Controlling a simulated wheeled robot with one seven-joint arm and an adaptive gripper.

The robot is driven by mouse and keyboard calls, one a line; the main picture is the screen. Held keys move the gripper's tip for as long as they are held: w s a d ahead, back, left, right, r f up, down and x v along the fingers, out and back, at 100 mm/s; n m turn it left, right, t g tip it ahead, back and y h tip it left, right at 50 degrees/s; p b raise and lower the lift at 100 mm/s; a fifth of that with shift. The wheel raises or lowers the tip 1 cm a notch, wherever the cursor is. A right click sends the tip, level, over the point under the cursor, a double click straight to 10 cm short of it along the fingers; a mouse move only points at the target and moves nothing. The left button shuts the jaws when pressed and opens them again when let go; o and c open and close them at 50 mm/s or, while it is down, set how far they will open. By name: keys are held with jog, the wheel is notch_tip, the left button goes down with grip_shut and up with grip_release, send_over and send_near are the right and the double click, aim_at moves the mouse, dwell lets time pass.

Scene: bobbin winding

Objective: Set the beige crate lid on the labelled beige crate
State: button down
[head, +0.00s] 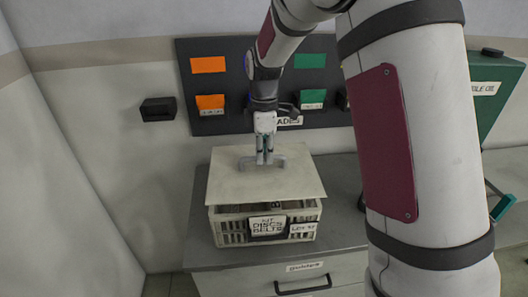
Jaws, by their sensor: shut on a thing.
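The beige crate lid (233,184) is a flat pale panel with a grey handle (281,161) on top. My gripper (265,160) points down and is shut on the handle. The labelled beige crate (229,229) stands below the lid on a grey cabinet, with slatted walls and labels reading "DISCS BELTS" and "LOT 47" or similar. The lid covers the rear of the crate. A dark gap shows between the lid's front edge and the crate's front rim, so the lid appears raised or tilted there. The crate's rear rim is hidden.
The grey cabinet (340,200) has a drawer with a dark handle (303,286). A dark wall board (228,75) with orange and green panels is behind. A green box (497,90) stands at the right. A bare cabinet top shows right of the crate.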

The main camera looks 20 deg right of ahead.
aim_at(264, 168)
jog(key=shift+f+b, duration=0.35)
jog(key=shift+f, duration=2)
jog(key=c, duration=1.5)
grip_release()
jog(key=shift+c, duration=0.2)
